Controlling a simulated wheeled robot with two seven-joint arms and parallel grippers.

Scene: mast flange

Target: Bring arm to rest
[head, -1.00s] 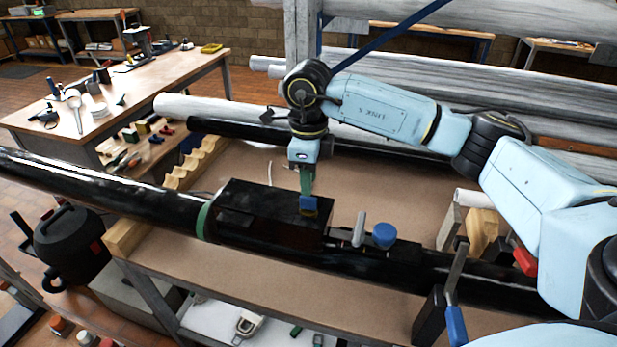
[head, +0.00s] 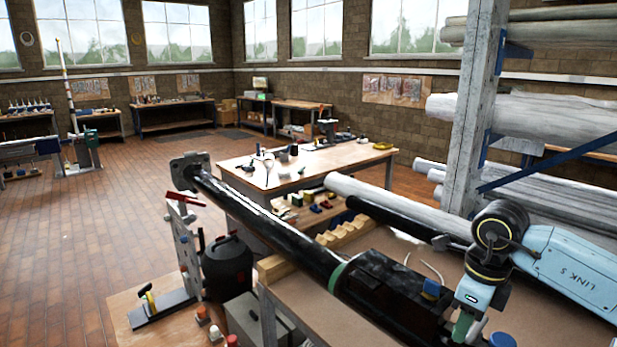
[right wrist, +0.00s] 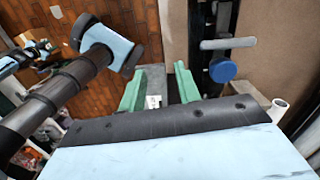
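My right gripper (head: 467,326) is at the lower right of the head view, with green fingers pointing down. It is beside the black box (head: 385,285) on the mast, right of a small blue-and-yellow piece (head: 431,289) on that box. In the right wrist view the green fingers (right wrist: 160,88) are apart, with nothing clearly held between them. The right arm (head: 575,262) comes in from the right edge. My left gripper does not show in the head view. A light-blue and dark part at the left of the right wrist view looks like my other arm; no fingers show on it.
The long black mast (head: 270,225) slopes up left to a grey flange (head: 188,170). A blue knob (right wrist: 223,69) and grey handle (right wrist: 228,43) are close to the right gripper. Rack upright (head: 470,110) and wrapped pipes stand behind the arm. Open floor (head: 70,240) lies left.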

